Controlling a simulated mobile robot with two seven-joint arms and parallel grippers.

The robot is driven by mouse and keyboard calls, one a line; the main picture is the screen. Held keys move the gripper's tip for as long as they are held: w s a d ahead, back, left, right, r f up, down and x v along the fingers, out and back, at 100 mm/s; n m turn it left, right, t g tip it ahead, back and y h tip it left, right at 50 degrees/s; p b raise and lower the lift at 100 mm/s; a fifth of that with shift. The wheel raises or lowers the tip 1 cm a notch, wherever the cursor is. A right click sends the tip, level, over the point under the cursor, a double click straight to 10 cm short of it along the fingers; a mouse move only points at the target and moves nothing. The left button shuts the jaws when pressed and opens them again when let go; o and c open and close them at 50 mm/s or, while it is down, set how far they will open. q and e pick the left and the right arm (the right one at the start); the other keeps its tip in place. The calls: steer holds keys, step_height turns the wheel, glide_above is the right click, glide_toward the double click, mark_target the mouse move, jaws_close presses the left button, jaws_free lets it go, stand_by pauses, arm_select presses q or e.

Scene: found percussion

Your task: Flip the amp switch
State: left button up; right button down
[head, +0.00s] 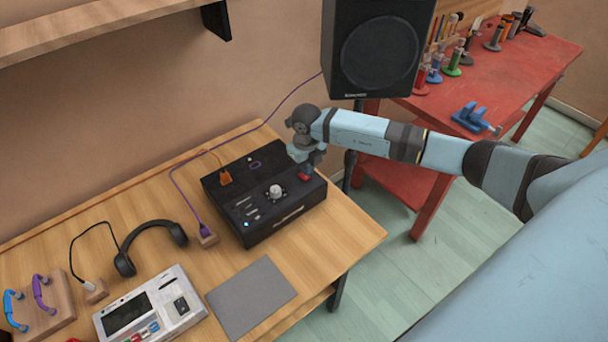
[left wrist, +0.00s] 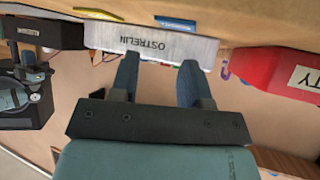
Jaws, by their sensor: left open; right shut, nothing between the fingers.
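The amp (head: 265,197) is a black box on the wooden table in the head view, with a pale round knob (head: 276,191) on its top. A small red switch (head: 304,177) sits near its right end. My right gripper (head: 305,168) is shut with nothing in it, pointing down right at the red switch; its fingertips are partly hidden, and I cannot tell whether they touch the switch. My left gripper (left wrist: 160,85) is open and empty in the left wrist view, its two fingers pointing toward a grey box marked OSTRELIN (left wrist: 152,43).
Headphones (head: 148,247), a grey device (head: 150,308) and a grey mat (head: 250,297) lie on the table (head: 340,235). A speaker (head: 378,45) stands behind; a red bench (head: 520,70) is at right.

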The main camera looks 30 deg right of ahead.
arm_select(q)
steer(key=shift+f+b, duration=0.9)
arm_select(e)
steer(key=shift+f, duration=1.25)
steer(key=shift+r, duration=0.1)
arm_select(q)
steer(key=shift+r+p, duration=2.1)
steer(key=shift+p, duration=0.05)
arm_select(e)
steer(key=shift+r, duration=3.45)
